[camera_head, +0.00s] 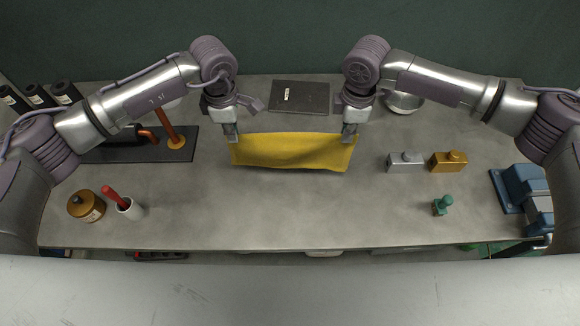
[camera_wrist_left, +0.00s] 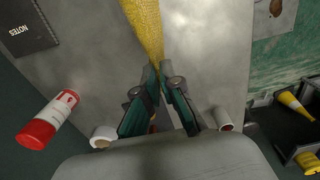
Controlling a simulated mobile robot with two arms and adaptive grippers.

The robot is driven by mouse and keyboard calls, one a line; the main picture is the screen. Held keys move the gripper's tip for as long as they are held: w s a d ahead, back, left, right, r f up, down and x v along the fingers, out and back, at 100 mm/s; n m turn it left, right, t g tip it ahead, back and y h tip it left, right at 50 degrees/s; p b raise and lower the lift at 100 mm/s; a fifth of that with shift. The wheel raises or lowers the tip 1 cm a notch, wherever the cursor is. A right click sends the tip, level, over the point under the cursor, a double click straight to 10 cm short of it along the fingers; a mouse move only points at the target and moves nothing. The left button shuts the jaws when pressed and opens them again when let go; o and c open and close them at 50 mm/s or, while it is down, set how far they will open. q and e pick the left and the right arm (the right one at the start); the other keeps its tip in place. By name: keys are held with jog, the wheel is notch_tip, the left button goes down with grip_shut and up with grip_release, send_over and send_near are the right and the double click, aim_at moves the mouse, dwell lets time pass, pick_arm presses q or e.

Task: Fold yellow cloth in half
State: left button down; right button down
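The yellow cloth (camera_head: 292,152) is stretched between my two grippers over the middle of the worktable, with a soft sag and a shadow along its lower edge. My left gripper (camera_head: 232,136) is shut on its upper left corner. In the left wrist view the cloth (camera_wrist_left: 145,28) runs as a narrow strip in between the fingertips of the left gripper (camera_wrist_left: 158,72). My right gripper (camera_head: 349,133) is shut on the upper right corner. I cannot tell whether the lower edge touches the table.
A dark notebook (camera_head: 300,96) lies behind the cloth. A silver block (camera_head: 405,161) and a gold block (camera_head: 448,161) stand to the right, with a green piece (camera_head: 442,205) nearer. A brass canister (camera_head: 87,206) and a white cup (camera_head: 130,208) stand front left. The front middle is clear.

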jog(key=shift+r, duration=0.5)
